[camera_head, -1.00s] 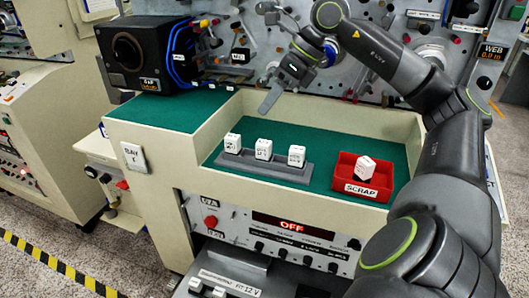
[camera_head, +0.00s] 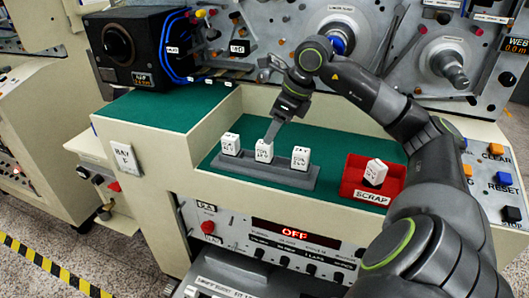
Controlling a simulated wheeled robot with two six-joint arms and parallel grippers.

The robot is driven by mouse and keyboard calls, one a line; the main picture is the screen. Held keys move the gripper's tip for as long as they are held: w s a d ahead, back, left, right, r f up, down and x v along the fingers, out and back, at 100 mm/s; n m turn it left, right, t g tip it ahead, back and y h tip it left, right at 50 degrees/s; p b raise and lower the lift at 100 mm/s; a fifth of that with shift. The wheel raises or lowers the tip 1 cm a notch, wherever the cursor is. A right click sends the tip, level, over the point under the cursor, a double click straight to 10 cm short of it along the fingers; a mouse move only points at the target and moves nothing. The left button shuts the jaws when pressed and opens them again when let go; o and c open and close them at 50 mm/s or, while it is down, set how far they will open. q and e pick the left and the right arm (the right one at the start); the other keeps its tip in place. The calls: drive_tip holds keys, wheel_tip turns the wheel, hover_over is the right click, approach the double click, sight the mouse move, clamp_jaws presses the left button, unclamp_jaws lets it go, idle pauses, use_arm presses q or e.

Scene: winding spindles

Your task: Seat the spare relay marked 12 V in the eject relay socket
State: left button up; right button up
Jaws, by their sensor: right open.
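Three white relays stand in a row in a grey holder (camera_head: 250,171) on the green top: a left one (camera_head: 230,145), a middle one (camera_head: 263,152) and a right one (camera_head: 300,160). Their small markings are too blurred to read. My right gripper (camera_head: 270,138) is open and points down at the middle relay, its fingertips at or just above that relay's top. I cannot tell whether they touch it. Another white relay (camera_head: 375,172) sits tilted in the red scrap bin. I cannot make out the eject relay socket. My left gripper is out of view.
The red bin (camera_head: 369,197) marked SCRAP stands right of the holder. A raised cream wall edges the green recess. Below is a control panel with a lit OFF display (camera_head: 294,234). A black box (camera_head: 137,47) with blue cables stands at the back left, spindles behind.

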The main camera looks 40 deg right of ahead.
sight(264, 154)
drive_tip(key=shift+w+a+f, duration=0.1)
drive_tip(key=shift+w+f, duration=0.1)
drive_tip(key=shift+f, duration=0.3)
drive_tip(key=p+x, duration=0.1)
drive_tip(key=x, duration=0.3)
drive_tip(key=shift+s+f, duration=0.1)
drive_tip(key=shift+f, duration=0.1)
drive_tip(key=shift+a+f, duration=0.1)
drive_tip(key=shift+f, duration=0.3)
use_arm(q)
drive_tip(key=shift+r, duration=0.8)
use_arm(e)
drive_tip(key=c, duration=1.1)
